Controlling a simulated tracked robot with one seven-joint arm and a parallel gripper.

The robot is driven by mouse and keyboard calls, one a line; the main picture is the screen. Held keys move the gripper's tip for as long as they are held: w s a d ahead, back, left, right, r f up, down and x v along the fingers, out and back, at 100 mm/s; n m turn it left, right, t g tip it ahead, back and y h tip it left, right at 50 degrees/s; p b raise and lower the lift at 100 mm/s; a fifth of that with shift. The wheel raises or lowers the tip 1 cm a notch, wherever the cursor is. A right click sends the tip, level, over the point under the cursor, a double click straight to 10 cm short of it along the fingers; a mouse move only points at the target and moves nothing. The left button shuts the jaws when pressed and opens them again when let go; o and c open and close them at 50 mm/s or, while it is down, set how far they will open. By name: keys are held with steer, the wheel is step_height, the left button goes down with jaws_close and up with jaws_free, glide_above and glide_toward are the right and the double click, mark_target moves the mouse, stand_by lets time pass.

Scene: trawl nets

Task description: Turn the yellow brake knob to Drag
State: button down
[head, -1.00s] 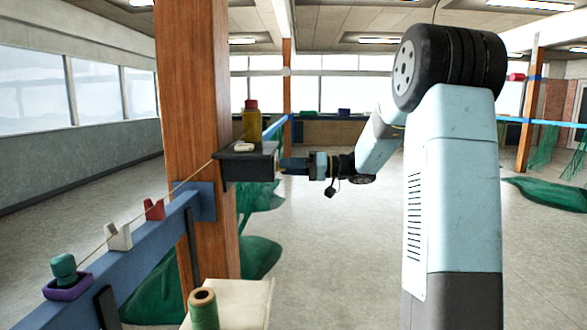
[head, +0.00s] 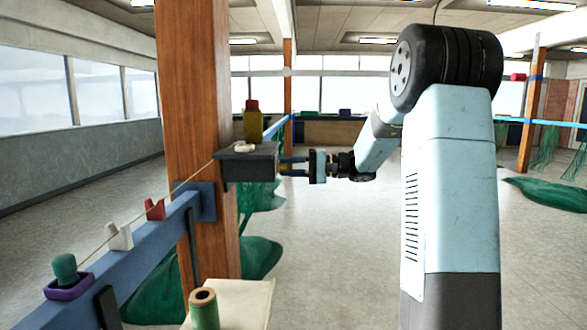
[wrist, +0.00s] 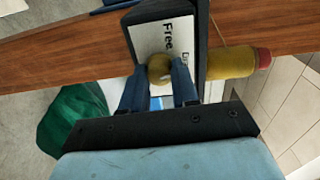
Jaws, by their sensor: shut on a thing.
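The yellow brake knob (wrist: 159,68) sits on the white label plate (wrist: 178,38) of the dark brake box (head: 248,165), which is fixed to the wooden post. My gripper (head: 281,166) is at the box's right face. In the wrist view my gripper (wrist: 157,78) has one blue finger on each side of the knob and is shut on it. "Free" reads on the plate above the knob. A second word to its right shows only in part. The knob's small pale mark is hard to read.
A yellow bottle with a red cap (head: 253,124) and a small pale item (head: 243,148) stand on the box. A taut line runs from the box along the blue rail (head: 150,245). A green spool (head: 204,309) stands at the front.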

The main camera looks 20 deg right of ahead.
steer(key=shift+a+f+m, duration=0.15)
steer(key=shift+a+m, duration=0.15)
steer(key=shift+m, duration=0.4)
steer(key=shift+s, duration=0.1)
steer(key=c, duration=0.8)
jaws_free()
steer(key=shift+c, duration=0.2)
steer(key=shift+d, duration=0.1)
steer(key=v, duration=1.3)
steer(key=shift+d, duration=0.35)
